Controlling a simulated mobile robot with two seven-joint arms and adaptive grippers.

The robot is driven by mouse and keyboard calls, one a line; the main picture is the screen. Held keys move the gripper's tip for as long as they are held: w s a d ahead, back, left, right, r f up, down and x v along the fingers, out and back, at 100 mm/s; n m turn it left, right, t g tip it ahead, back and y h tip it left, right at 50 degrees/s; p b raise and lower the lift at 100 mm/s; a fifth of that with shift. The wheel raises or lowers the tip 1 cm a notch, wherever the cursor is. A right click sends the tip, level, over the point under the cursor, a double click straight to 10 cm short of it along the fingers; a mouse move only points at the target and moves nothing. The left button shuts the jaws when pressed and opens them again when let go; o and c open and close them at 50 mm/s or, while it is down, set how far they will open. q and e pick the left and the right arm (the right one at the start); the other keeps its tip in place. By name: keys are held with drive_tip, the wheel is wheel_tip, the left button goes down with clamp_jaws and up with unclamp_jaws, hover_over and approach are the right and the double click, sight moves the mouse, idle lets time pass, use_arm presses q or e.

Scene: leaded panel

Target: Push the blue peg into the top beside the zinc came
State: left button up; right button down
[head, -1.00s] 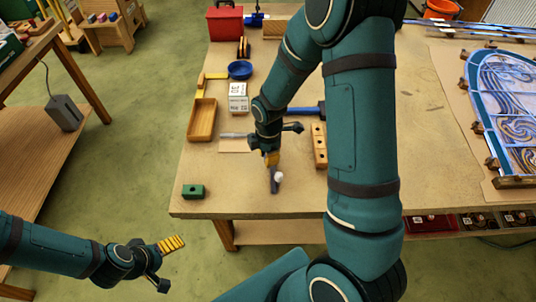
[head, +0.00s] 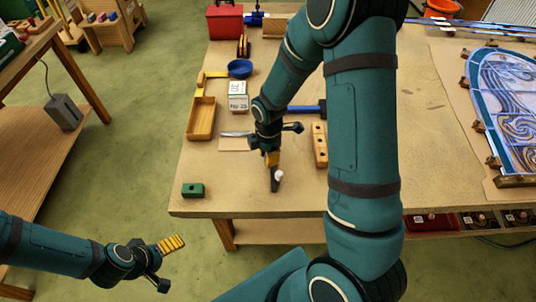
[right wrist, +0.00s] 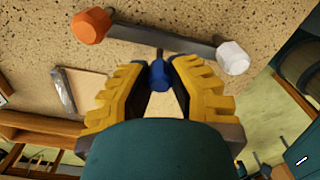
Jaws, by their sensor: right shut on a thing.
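My right gripper (right wrist: 158,92) is shut on the blue peg (right wrist: 158,74), which shows between its yellow-padded fingers. Just beyond it in the right wrist view lies a dark grey strip (right wrist: 165,41), possibly the zinc came. An orange knob (right wrist: 91,26) and a white knob (right wrist: 233,58) stand at its ends. In the head view, the right gripper (head: 272,160) is over the table near its front edge, with the white knob (head: 279,175) just beside it. Whether the peg touches the surface is hidden. My left gripper (head: 172,244) is off the table; its yellow fingers appear close together.
A wooden block with holes (head: 319,147) lies right of the right gripper. The leaded panel (head: 505,105) lies at the right. The front middle of the table is clear.

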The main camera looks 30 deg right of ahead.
drive_tip(key=shift+f, duration=0.35)
drive_tip(key=c, duration=0.9)
unclamp_jaws()
wheel_tip(320, 180, up, 12)
drive_tip(key=shift+s+d, duration=0.1)
